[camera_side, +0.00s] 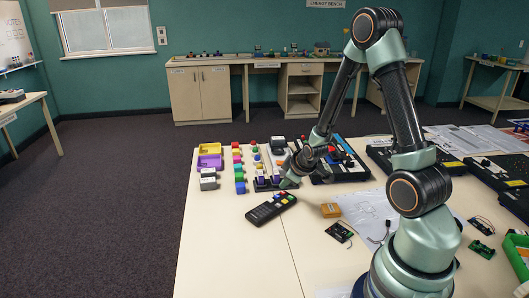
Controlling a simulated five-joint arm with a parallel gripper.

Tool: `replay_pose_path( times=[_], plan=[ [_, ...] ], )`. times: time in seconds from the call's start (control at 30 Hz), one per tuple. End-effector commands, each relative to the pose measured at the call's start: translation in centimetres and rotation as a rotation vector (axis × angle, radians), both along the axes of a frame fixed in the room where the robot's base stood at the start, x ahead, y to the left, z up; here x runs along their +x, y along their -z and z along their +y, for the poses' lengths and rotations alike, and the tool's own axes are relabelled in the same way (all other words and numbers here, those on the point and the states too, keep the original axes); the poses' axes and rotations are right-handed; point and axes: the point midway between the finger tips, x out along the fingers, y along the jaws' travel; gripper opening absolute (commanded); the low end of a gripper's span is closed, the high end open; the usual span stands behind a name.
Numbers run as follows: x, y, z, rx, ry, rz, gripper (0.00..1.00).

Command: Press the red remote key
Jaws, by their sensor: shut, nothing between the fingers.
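A black remote (263,212) lies on the pale table, slanted, with several small coloured keys at its upper right end. A red key (284,195) seems to be among them, but the keys are very small here. My gripper (287,184) is shut and empty, just beyond the remote's keyed end in the picture. It appears apart from the remote; its exact height above the table is hard to judge. My gripper and arm hide part of the things behind them.
Rows of coloured blocks (239,170) stand left of my gripper, with yellow (210,149) and purple (209,162) trays beyond. A black panel (348,165) lies behind my arm. A small orange box (331,210) and circuit board (339,232) lie right of the remote. The front left table is clear.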

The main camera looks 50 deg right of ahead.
Motion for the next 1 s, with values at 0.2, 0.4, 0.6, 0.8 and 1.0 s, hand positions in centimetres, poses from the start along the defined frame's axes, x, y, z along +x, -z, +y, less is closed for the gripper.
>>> replay_pose_path(
  times=[0.2, 0.4, 0.6, 0.8, 1.0],
  plan=[
    [0.0, 0.0, 0.0, 0.0, 0.0, 0.0, 0.0],
    [0.0, 0.0, 0.0, 0.0, 0.0, 0.0, 0.0],
    [-0.02, 0.1, -0.02, 0.0, 0.0, 0.001, 0.0],
    [-0.09, 0.72, -0.15, -0.001, 0.002, 0.002, 0.0],
    [-0.09, 0.93, -0.23, -0.003, 0.002, 0.001, 0.0]
  ],
)
